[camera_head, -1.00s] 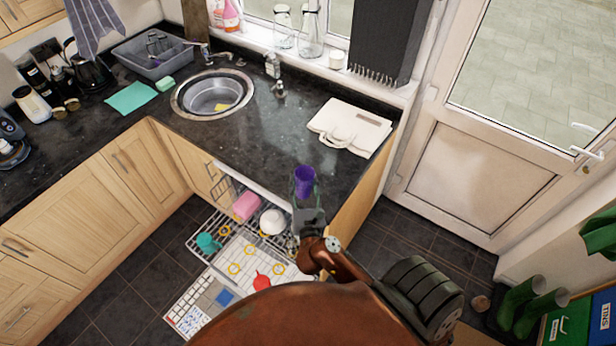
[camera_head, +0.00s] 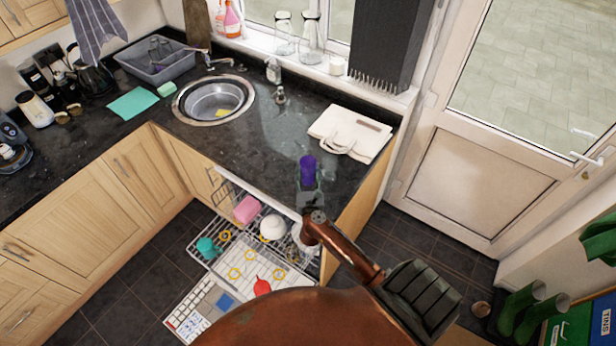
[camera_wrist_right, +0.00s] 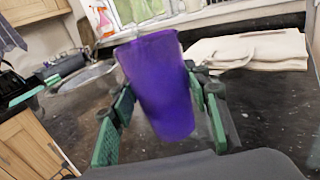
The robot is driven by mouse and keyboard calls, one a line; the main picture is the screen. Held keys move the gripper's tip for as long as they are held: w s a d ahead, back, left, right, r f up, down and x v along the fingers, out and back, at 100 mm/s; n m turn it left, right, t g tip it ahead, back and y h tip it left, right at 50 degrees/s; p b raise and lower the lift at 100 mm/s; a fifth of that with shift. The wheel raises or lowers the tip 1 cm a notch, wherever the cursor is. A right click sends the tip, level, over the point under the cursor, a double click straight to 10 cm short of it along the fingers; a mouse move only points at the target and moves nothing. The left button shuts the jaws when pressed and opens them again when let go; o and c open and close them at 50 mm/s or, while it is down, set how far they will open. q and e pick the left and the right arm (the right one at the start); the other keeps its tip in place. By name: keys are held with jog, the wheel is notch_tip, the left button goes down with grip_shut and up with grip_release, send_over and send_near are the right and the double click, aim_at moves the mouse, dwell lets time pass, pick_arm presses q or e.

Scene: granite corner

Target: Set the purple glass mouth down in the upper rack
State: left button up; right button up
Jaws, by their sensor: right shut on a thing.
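The purple glass (camera_head: 307,167) is held by my right gripper (camera_head: 308,184) above the front edge of the dark worktop. In the right wrist view the glass (camera_wrist_right: 161,85) stands between the two green fingers, which are shut on it, wider end up and slightly tilted. The upper rack (camera_head: 205,250) is pulled out of the dishwasher below and to the left of the gripper. It holds a pink item (camera_head: 247,209), a white bowl (camera_head: 272,227) and a teal cup (camera_head: 207,247). My arm hides part of the rack's right side. My left gripper is not in view.
A round sink (camera_head: 213,100) and a cream folded bag (camera_head: 350,134) are on the worktop (camera_head: 255,140). A lower basket (camera_head: 188,318) with several items shows below the upper rack. The worktop between sink and bag is clear.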

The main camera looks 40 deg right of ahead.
aim_at(308, 181)
jog(key=shift+w+d+f, duration=0.1)
jog(key=shift+w+f, duration=0.05)
jog(key=shift+f, duration=0.75)
jog(key=shift+w+d+f, duration=0.1)
jog(key=shift+f, duration=0.8)
jog(key=shift+f, duration=0.1)
jog(key=o, duration=1.3)
